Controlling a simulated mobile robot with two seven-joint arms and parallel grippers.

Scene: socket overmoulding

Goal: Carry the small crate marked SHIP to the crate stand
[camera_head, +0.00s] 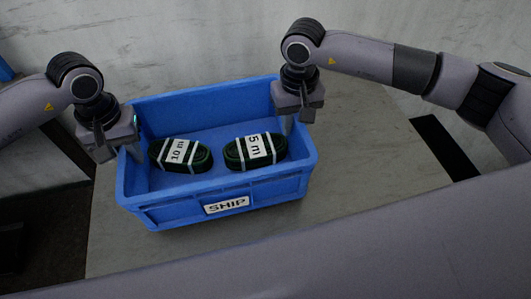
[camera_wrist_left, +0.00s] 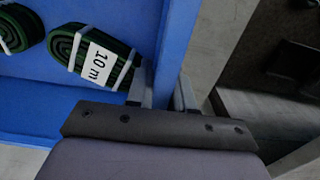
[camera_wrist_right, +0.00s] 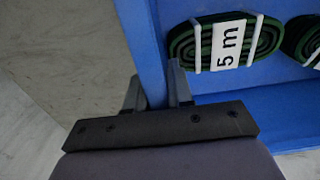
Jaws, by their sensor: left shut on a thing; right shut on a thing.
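The small blue crate (camera_head: 160,215) marked SHIP (camera_head: 227,204) is in the middle of the head view, upright, its label facing me. It holds two green cable coils, one tagged 10 m (camera_head: 180,155) and one tagged 5 m (camera_head: 255,150). My left gripper (camera_head: 132,150) is shut on the crate's left wall, whose rim (camera_wrist_left: 178,50) runs between the fingers in the left wrist view. My right gripper (camera_head: 287,122) is shut on the right wall, seen between the fingers in the right wrist view (camera_wrist_right: 140,35). Whether the crate's bottom touches the surface below cannot be told.
A grey surface (camera_head: 370,180) lies under and around the crate, with free room to its right. A pale wall (camera_head: 200,40) stands behind. A black slot or strip (camera_head: 445,147) is at the right. A dark area is at the far left.

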